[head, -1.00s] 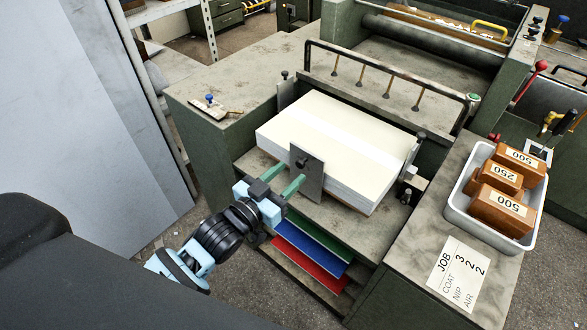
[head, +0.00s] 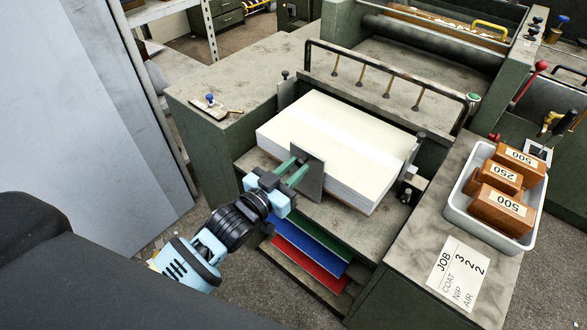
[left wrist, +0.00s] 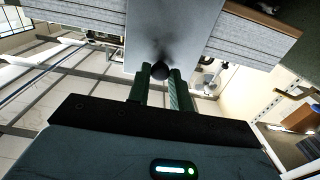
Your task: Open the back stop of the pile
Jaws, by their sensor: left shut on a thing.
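The pile (head: 345,135) of white board sits in the feeder. A grey metal plate, the back stop (head: 313,184), stands upright against the pile's near side. It also fills the upper middle of the left wrist view (left wrist: 165,28), in front of the grey layered edges of the pile (left wrist: 236,30). My left gripper (head: 293,166) reaches in from the left and is shut on the dark round knob (left wrist: 160,71) of the back stop. In the head view my fingers hide the knob. My right gripper is not in view.
Blue and red boards (head: 308,256) lie on the shelf below the pile. A white tray (head: 455,207) with several orange labelled blocks (head: 503,207) stands on the right counter beside a job card (head: 457,268). A dark bar (head: 385,76) spans behind the pile.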

